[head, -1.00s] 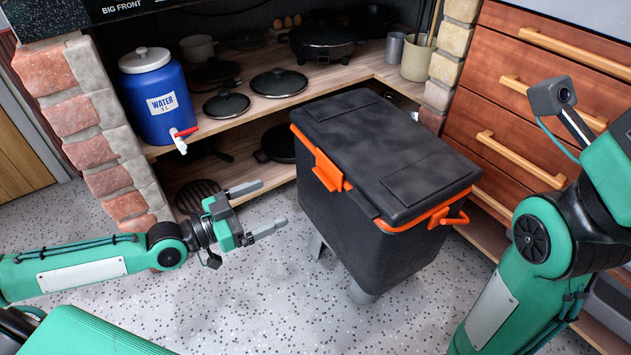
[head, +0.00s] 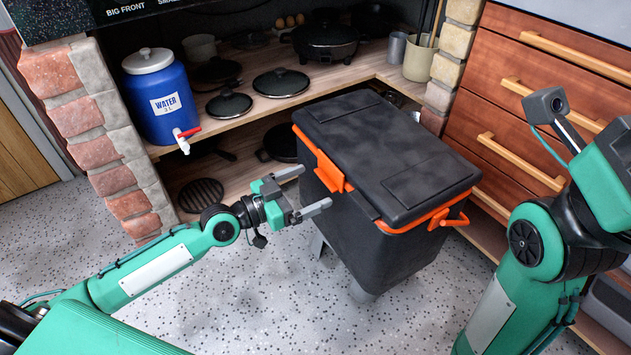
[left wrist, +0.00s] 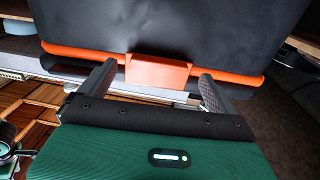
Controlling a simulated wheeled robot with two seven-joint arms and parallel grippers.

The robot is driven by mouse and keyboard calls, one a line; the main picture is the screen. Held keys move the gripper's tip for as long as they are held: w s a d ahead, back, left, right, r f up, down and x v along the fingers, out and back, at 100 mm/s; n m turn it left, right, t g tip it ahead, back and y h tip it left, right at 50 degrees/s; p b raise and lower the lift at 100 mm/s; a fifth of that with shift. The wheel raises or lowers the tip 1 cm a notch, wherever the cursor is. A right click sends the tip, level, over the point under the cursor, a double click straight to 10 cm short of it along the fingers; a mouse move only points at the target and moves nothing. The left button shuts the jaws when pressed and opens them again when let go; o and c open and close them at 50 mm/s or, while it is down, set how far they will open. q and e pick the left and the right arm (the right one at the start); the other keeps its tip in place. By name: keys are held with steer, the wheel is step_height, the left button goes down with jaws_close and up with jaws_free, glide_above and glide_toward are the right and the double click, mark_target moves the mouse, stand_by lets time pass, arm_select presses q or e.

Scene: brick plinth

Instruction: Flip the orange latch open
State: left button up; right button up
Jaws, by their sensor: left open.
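The black cooler box (head: 365,225) has an orange rim and a closed black lid (head: 390,150). The orange latch (head: 329,172) is on its left-facing side, at the lid seam, and looks shut. My left gripper (head: 316,188) is open and empty, its two fingers pointing at that side just short of the latch. In the left wrist view the latch (left wrist: 158,72) shows between the two open fingers (left wrist: 158,90), and no contact is clear. My right arm is at the right edge; its gripper is not visible.
The cooler stands on a speckled floor (head: 250,290) on grey legs. An orange side handle (head: 448,219) sticks out at its right. Shelves behind hold a blue water jug (head: 160,98), pans and lids. Wooden drawers (head: 520,100) stand close on the right.

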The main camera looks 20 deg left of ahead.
mark_target(327, 172)
arm_select(q)
steer(key=shift+x, duration=1.25)
steer(key=c, duration=1)
